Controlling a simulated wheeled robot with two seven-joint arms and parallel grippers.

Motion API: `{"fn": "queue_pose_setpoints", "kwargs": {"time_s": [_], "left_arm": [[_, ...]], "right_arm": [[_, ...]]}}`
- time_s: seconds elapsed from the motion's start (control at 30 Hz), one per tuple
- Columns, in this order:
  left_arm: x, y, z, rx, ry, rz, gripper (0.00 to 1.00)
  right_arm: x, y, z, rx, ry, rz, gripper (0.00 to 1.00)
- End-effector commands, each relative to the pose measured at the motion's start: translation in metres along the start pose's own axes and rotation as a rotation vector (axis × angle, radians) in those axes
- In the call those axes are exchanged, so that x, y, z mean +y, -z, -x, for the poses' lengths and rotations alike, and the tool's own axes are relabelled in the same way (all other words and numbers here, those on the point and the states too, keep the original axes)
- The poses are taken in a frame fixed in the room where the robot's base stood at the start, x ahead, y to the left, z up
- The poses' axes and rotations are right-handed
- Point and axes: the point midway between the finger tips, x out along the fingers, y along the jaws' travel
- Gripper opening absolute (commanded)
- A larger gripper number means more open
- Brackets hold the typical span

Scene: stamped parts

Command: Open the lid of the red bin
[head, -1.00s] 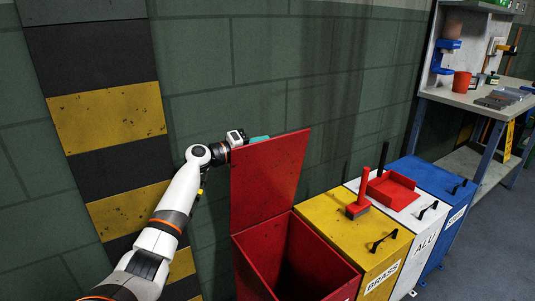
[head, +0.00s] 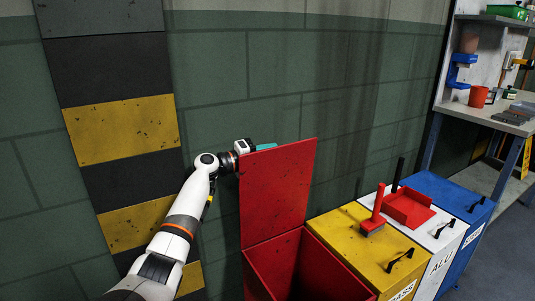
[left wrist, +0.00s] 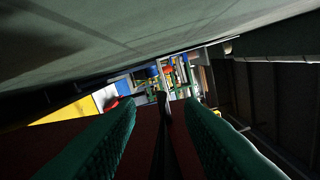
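The red bin (head: 266,274) stands at bottom centre of the head view with its mouth open. Its red lid (head: 280,190) stands nearly upright at the back, its underside facing me. My left gripper (head: 268,146) is behind the lid's top left corner, its fingers mostly hidden by it. In the left wrist view, its two green fingers (left wrist: 159,104) are apart over a dark red surface. A thin black bar, apparently the lid handle (left wrist: 163,108), shows between them with gaps on both sides. I cannot tell if a finger touches the lid. My right gripper is not in view.
To the right stand a yellow bin (head: 345,229), a white bin (head: 446,242) and a blue bin (head: 440,190). The green block wall (head: 230,60) is close behind; a workbench (head: 483,112) stands at far right.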

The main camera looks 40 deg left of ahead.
Motion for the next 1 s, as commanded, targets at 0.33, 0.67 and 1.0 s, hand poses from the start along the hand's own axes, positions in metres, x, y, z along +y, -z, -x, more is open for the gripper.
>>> {"fn": "queue_pose_setpoints", "kwargs": {"time_s": [0.33, 0.67, 1.0], "left_arm": [[0.0, 0.0, 0.01, 0.001, -0.001, -0.001, 0.34], [0.001, 0.001, 0.077, 0.001, -0.004, -0.002, 0.34], [0.0, 0.0, 0.119, 0.001, -0.001, 0.0, 0.34]], "right_arm": [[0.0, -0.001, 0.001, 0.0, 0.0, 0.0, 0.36], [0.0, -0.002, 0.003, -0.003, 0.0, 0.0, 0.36], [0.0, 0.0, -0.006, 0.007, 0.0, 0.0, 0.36]]}}
